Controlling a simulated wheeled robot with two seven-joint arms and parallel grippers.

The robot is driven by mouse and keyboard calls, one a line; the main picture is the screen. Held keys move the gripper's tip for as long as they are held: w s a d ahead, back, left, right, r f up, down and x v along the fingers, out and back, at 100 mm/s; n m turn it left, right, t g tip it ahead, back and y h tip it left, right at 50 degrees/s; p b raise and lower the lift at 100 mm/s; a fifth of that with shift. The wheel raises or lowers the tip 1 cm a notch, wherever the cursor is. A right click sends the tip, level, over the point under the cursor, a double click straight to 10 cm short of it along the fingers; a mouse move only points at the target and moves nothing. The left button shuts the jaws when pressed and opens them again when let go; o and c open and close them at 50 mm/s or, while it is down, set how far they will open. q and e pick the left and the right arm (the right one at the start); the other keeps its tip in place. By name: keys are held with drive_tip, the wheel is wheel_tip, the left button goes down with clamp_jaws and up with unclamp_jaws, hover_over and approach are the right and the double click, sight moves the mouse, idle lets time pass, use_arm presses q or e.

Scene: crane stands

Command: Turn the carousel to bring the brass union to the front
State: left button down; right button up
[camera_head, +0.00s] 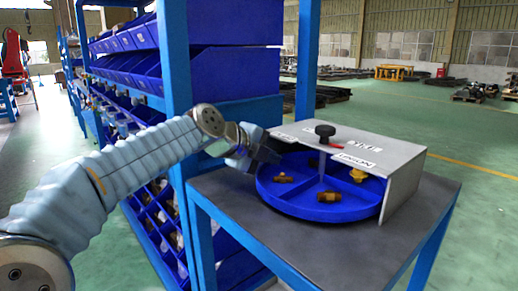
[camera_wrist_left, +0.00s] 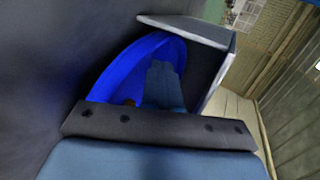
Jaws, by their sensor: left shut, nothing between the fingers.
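The carousel (camera_head: 300,210) is a round blue tray with dividers on a grey-topped stand, its rear part under a grey cover. Three brass-coloured fittings lie in its open compartments: one at left (camera_head: 282,178), one at the front (camera_head: 328,196), and a yellower one at right (camera_head: 357,175). They are too small to tell surely which is the union. My left gripper (camera_head: 267,155) is shut and empty at the carousel's left rear rim, by the cover's edge; I cannot tell whether it touches. In the left wrist view its fingers (camera_wrist_left: 164,85) are over the blue tray (camera_wrist_left: 112,75). My right gripper is out of view.
The grey cover (camera_head: 400,160) carries white labels, a black knob (camera_head: 325,131) and a red pointer (camera_head: 336,145). A blue rack of bins (camera_head: 235,75) stands close behind and left. The stand's top (camera_head: 235,200) is bare at front left.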

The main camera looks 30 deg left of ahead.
use_arm(q)
drive_tip(key=shift+w+d+f, duration=0.15)
drive_tip(key=shift+w+f, duration=0.15)
drive_tip(key=shift+w, duration=0.25)
drive_tip(key=shift+w+f+m+g+h+b, duration=0.25)
drive_tip(key=shift+w+m+g+h+b, duration=0.25)
drive_tip(key=shift+m+h+b, duration=0.5)
drive_tip(key=shift+w+r+m+h+b, duration=0.1)
drive_tip(key=shift+w+m+h+b, duration=0.2)
drive_tip(key=shift+m+h+b, duration=0.15)
drive_tip(key=shift+r, duration=0.15)
drive_tip(key=shift+d, duration=0.1)
